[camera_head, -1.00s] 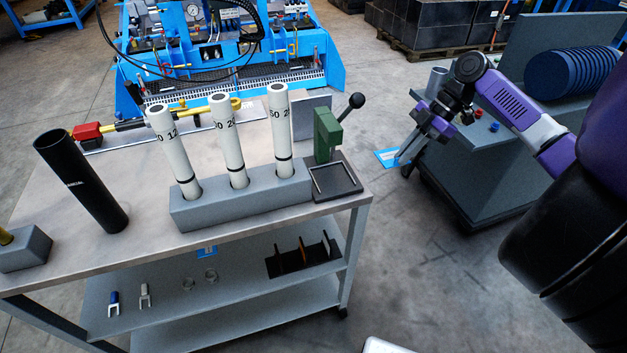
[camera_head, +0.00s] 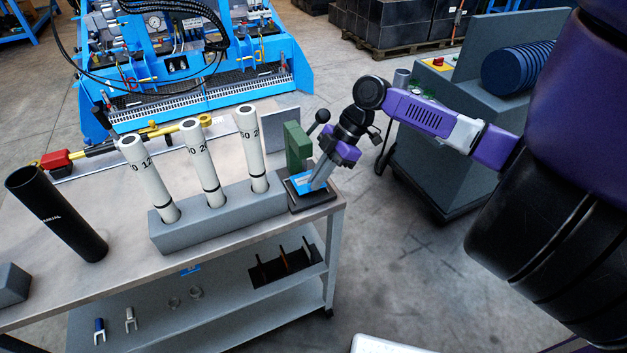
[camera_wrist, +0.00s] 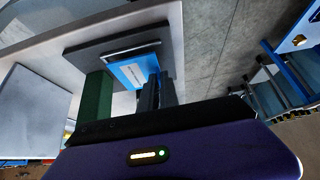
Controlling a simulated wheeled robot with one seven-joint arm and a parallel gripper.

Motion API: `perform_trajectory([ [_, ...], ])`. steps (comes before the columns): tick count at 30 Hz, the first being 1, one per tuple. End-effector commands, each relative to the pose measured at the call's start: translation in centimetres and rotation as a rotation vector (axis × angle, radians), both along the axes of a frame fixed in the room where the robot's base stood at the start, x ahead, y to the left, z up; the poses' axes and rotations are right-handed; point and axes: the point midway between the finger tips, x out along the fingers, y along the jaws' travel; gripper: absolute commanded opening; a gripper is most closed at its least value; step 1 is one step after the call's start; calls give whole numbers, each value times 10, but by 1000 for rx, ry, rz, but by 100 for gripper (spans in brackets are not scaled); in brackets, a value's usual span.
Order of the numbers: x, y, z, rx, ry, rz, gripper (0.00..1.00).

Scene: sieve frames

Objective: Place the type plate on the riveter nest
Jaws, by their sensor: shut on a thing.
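The type plate is a small blue plate with a white label (camera_head: 305,182), and it shows larger in the wrist view (camera_wrist: 133,72). My gripper (camera_head: 319,181) is shut on its right edge; the fingers show in the wrist view (camera_wrist: 158,92). The riveter (camera_head: 296,147) has a green body and a black ball lever. Its dark base with the nest (camera_head: 318,200) lies beneath the plate, mostly covered by it. The plate is over the nest area; I cannot tell whether it touches.
A grey block holding white tubes (camera_head: 220,220) stands just left of the riveter on the metal workbench (camera_head: 125,268). A black tube (camera_head: 60,215) stands farther left. The bench's right edge is close by the riveter. A grey cart (camera_head: 437,160) stands to the right, with floor between.

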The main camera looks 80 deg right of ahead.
Motion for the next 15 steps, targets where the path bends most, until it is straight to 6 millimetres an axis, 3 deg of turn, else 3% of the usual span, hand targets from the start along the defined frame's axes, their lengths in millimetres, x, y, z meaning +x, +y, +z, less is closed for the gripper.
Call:
perform_trajectory([
  [2, 10, 9, 3, -1, -1, 4, 0],
  [6, 8, 7, -12, 1, 1, -3, 0],
  [15, 8, 7, -15, 0, -2, -2, 0],
])
